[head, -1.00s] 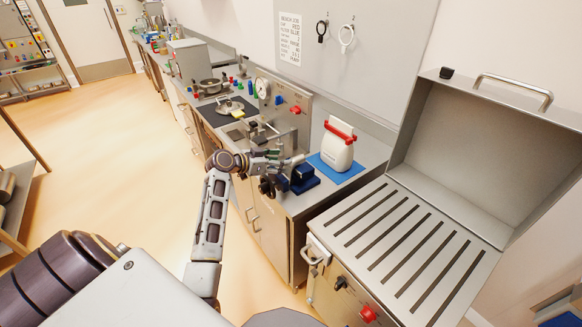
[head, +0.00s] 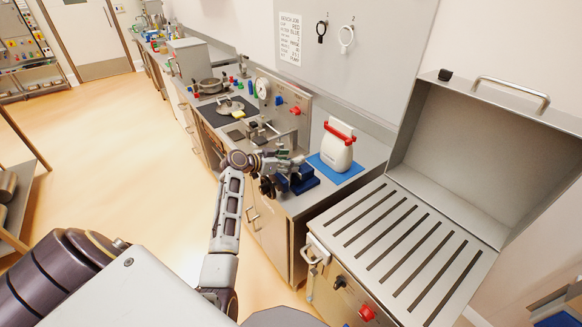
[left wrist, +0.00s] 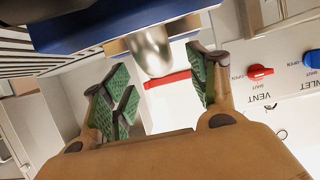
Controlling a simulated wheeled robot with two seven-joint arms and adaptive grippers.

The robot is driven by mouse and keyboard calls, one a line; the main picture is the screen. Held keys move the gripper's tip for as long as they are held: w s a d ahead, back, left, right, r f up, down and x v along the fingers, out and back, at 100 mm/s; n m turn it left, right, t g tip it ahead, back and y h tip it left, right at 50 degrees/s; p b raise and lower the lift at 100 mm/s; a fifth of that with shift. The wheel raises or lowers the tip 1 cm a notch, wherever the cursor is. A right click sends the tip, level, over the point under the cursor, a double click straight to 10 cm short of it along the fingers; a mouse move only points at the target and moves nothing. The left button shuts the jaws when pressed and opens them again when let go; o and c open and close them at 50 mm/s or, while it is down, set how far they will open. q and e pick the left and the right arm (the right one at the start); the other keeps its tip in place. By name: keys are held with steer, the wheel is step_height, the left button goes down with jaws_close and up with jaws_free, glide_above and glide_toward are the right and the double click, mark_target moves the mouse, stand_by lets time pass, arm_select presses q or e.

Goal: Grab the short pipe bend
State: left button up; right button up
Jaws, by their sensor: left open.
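The short pipe bend is most likely the silvery, rounded metal piece (left wrist: 151,52) at the edge of a blue block (left wrist: 85,28) in the left wrist view. In the head view I cannot make it out; my gripper covers that spot. My left gripper (head: 288,162) is at the bench edge, by the dark blue block (head: 303,184). In the left wrist view my left gripper (left wrist: 163,92) is open, with green pads on its fingers. The metal piece shows beyond and between the fingertips, apart from them, with nothing between the pads.
A white container with a red clamp (head: 337,146) stands on a blue mat (head: 350,175) right of my gripper. A panel with a gauge and red and blue valves (head: 295,110) stands behind. A slotted steel station with open lid (head: 400,245) is at the right.

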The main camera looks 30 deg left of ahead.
arm_select(q)
steer(key=shift+w+d+f, duration=0.3)
steer(key=shift+w, duration=0.3)
steer(key=c, duration=1.2)
steer(key=shift+r+b, duration=0.6)
steer(key=shift+r, duration=4.45)
steer(key=shift+f, duration=0.1)
